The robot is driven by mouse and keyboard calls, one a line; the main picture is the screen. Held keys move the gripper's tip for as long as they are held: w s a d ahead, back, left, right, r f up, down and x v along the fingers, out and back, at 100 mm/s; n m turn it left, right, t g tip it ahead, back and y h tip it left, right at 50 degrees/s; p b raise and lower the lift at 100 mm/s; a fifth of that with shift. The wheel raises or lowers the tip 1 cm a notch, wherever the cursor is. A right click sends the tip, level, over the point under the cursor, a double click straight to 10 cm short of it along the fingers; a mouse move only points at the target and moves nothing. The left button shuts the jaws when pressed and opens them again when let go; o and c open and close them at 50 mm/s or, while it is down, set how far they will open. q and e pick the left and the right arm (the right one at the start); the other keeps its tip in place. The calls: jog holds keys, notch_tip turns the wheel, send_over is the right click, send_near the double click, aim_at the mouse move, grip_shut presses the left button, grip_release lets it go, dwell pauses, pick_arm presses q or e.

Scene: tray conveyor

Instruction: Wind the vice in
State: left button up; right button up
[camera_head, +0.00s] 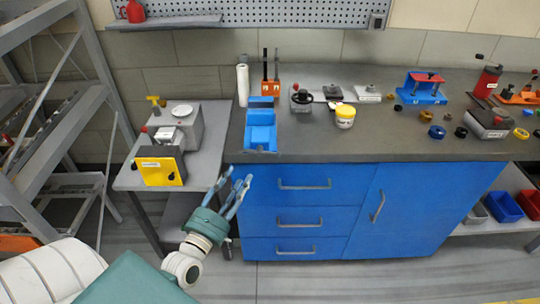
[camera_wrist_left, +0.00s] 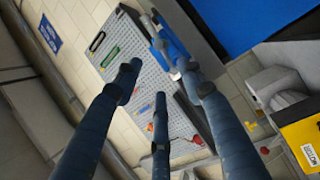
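A blue vice (camera_head: 261,130) stands near the left front corner of the dark worktop, its long axis running front to back. What looks like part of the vice also shows in the left wrist view (camera_wrist_left: 172,44), partly hidden behind a finger. A vice handle cannot be made out in either view. My left gripper (camera_head: 236,181) is below and left of the vice in the head view, in front of the bench's left edge and apart from the vice. Its three fingers are spread and empty, as the left wrist view (camera_wrist_left: 160,85) also shows. My right gripper is not in view.
The blue cabinet (camera_head: 345,185) forms the bench front. A side table (camera_head: 205,165) on the left holds a grey machine with a yellow front panel (camera_head: 160,172). An orange tool rack (camera_head: 265,88) stands behind the vice; a yellow tub (camera_head: 345,117) stands to its right.

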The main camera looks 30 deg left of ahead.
aim_at(256, 151)
pick_arm(q)
jog(key=shift+w+a+r+p, duration=0.2)
jog(key=shift+w+a+p, duration=0.05)
jog(key=shift+w, duration=1.45)
jog(key=shift+w+a+r+p, duration=0.2)
jog(key=shift+w+p, duration=0.1)
jog(key=shift+w, duration=1.4)
jog(key=shift+w+a+r+p, duration=0.15)
jog(key=shift+w+a+p, duration=0.1)
jog(key=shift+w, duration=1.45)
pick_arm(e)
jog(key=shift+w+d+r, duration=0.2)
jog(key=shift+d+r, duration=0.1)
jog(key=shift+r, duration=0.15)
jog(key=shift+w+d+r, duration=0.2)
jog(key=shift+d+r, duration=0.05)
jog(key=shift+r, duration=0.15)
pick_arm(q)
jog(key=shift+c, duration=0.2)
grip_shut()
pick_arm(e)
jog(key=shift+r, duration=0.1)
